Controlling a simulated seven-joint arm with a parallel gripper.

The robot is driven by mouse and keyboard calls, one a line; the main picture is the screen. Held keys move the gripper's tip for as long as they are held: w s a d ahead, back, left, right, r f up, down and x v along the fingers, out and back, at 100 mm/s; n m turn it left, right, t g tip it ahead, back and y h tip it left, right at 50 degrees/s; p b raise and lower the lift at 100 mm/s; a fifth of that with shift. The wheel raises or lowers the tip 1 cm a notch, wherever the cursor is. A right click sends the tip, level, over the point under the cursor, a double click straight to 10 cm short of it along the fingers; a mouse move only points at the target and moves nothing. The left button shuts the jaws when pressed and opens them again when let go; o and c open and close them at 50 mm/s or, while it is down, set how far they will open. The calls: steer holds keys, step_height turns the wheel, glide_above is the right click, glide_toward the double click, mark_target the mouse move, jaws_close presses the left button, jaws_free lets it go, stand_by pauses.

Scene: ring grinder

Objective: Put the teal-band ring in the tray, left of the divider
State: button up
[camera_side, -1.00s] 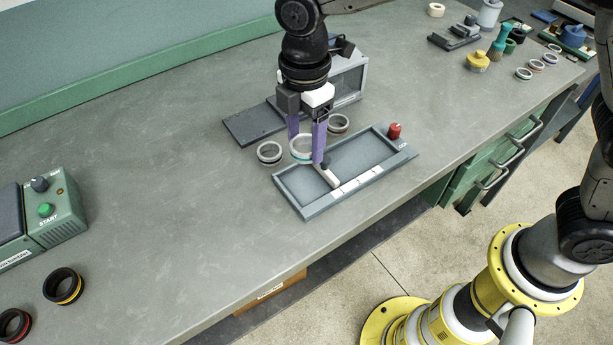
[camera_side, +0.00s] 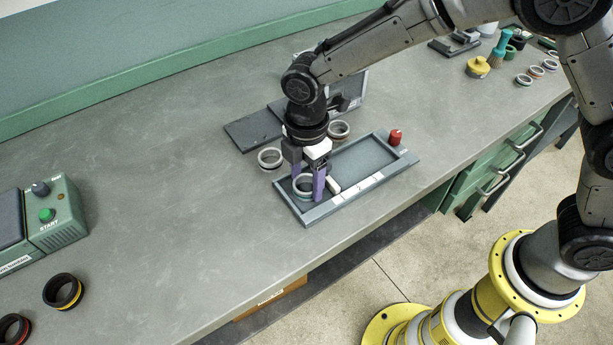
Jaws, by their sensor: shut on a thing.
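The teal-band ring (camera_side: 304,186) is a pale ring with a teal stripe. My gripper (camera_side: 308,186) is shut on it, with one purple finger on each side of its wall. The ring is over the left compartment of the grey-blue tray (camera_side: 317,216), left of the white divider (camera_side: 334,186). It looks low in the tray; I cannot tell whether it touches the floor. The gripper body and fingers hide part of the tray's left end and its back wall.
Two pale rings stand behind the tray, one at left (camera_side: 270,158) and one at right (camera_side: 339,131). A red knob (camera_side: 395,137) is at the tray's right corner. A dark plate (camera_side: 252,131) lies behind. The bench to the left is clear up to the green-button box (camera_side: 52,215).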

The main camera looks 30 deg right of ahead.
steer(key=shift+f, duration=0.15)
steer(key=o, duration=1.2)
step_height(320, 180, up, 12)
steer(key=shift+r, duration=0.2)
steer(key=s+d+r+m+t, duration=0.1)
steer(key=s+d+r+m, duration=0.15)
steer(key=d, duration=0.25)
steer(key=s+d+r+m, duration=0.1)
steer(key=d+r+m, duration=0.2)
steer(key=d, duration=0.2)
steer(key=s+d+m+t, duration=0.4)
steer(key=s+d+m, duration=0.9)
steer(key=s, duration=0.4)
steer(key=shift+s+d+f+m+t, duration=0.35)
steer(key=shift+d+f, duration=0.1)
steer(key=shift+d, duration=0.45)
